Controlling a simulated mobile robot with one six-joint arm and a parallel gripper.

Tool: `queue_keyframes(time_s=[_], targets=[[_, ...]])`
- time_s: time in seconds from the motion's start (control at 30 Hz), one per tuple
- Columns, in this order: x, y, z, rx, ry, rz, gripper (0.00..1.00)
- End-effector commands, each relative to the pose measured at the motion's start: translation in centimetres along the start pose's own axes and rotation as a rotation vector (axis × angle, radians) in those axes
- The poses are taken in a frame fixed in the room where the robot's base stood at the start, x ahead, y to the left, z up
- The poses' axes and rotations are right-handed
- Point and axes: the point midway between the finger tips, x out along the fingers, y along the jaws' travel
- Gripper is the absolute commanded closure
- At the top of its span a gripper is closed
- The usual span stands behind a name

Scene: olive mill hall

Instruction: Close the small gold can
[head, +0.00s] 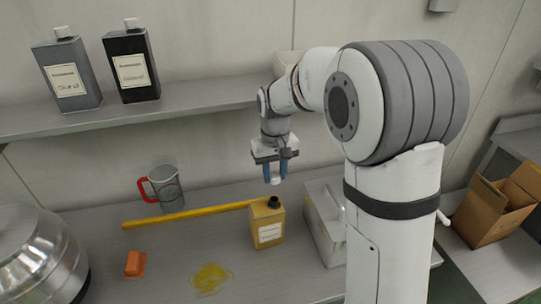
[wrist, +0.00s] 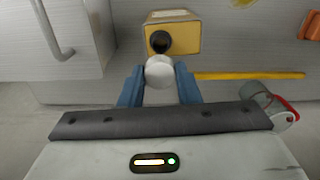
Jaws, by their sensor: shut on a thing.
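The small gold can (head: 268,225) stands upright on the metal table, with a white label on its front and a dark open-looking neck on top. It also shows in the wrist view (wrist: 183,37), with the dark neck near its lower left. My gripper (head: 275,172) is above the can, with its blue fingers shut on a white round cap (wrist: 160,72). The cap is in the air above the can's neck, apart from it in the head view. In the wrist view the cap's edge borders the neck.
A yellow stick (head: 185,215) lies behind the can. A metal box (head: 323,222) stands close on the right. Two large cans (head: 66,75) (head: 132,67) stand on the shelf.

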Motion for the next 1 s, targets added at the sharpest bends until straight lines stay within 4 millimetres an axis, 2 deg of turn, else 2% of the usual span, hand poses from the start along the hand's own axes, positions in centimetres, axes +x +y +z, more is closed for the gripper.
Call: queue_keyframes(time_s=[0.27, 1.0], targets=[[0.7, -0.2, 0.0, -0.006, 0.000, 0.000, 0.87], [6.2, -0.4, 0.0, -0.009, 0.000, 0.000, 0.87]])
